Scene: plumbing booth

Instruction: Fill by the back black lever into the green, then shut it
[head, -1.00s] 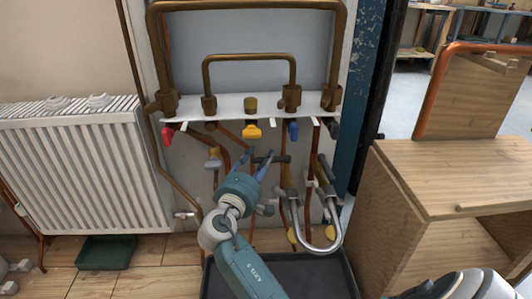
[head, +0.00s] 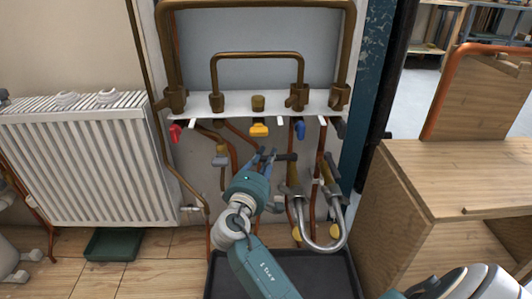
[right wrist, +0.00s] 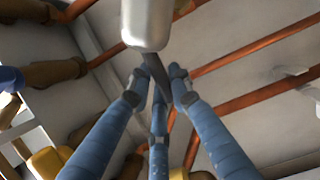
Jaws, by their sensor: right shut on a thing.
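My right gripper (head: 268,157) reaches up to the pipework in the middle of the head view. In the right wrist view the blue fingers (right wrist: 160,85) close around this dark lever (right wrist: 156,70), below a pale rounded part (right wrist: 147,25). The green tub (head: 113,243) stands on the floor below the radiator, left of the pipes. I see no water in it from here. My left gripper is not in view.
A white shelf (head: 240,104) carries brass pipes, with red (head: 176,132), yellow (head: 259,129) and blue (head: 300,130) handles below it. A black tray (head: 330,275) lies under the pipes. The white radiator (head: 75,165) is left, a wooden cabinet (head: 465,180) right.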

